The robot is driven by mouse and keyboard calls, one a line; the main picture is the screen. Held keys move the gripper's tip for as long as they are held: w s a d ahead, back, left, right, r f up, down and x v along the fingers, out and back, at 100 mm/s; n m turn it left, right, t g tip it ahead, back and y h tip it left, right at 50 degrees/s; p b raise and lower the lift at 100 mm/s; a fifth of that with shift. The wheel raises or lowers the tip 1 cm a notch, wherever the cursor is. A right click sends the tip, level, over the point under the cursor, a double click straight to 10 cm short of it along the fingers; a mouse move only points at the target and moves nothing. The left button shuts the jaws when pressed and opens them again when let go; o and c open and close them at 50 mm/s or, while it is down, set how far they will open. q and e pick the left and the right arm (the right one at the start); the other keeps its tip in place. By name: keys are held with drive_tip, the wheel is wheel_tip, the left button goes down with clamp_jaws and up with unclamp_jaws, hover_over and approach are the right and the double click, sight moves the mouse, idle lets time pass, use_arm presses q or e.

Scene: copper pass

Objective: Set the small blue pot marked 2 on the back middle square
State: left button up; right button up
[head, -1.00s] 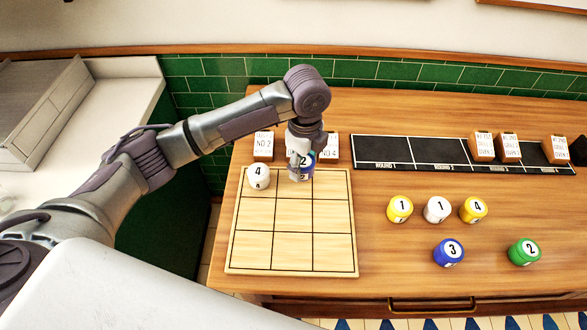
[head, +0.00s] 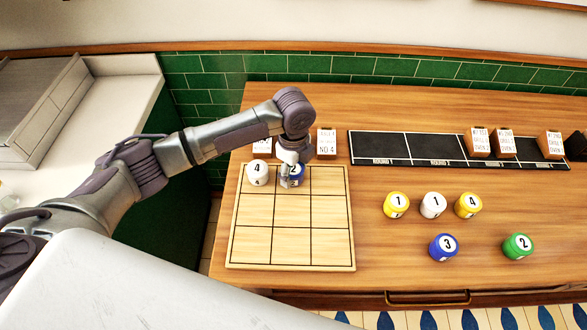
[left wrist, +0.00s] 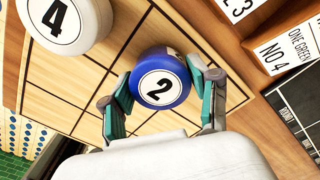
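The small blue pot marked 2 (head: 296,181) stands upright at the back middle square of the wooden three-by-three board (head: 291,247). It appears to rest on the board, though contact underneath is hidden. My left gripper (head: 290,166) is low over it, partly covering it in the head view. In the left wrist view, the left gripper's teal fingers (left wrist: 160,82) lie close against both sides of the blue pot (left wrist: 161,77), with its 2 facing the camera. My right gripper is not in view.
A white pot marked 4 (head: 257,174) stands on the back left square, close beside the left gripper. Label cards (head: 326,141) stand behind the board. Several other pots, including blue 3 (head: 443,247), stand to the right. The other board squares are clear.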

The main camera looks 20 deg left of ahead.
use_arm(q)
drive_tip(key=shift+o, duration=1.2)
drive_tip(key=shift+r, duration=0.1)
wheel_tip(320, 180, up, 12)
drive_tip(key=b, duration=0.2)
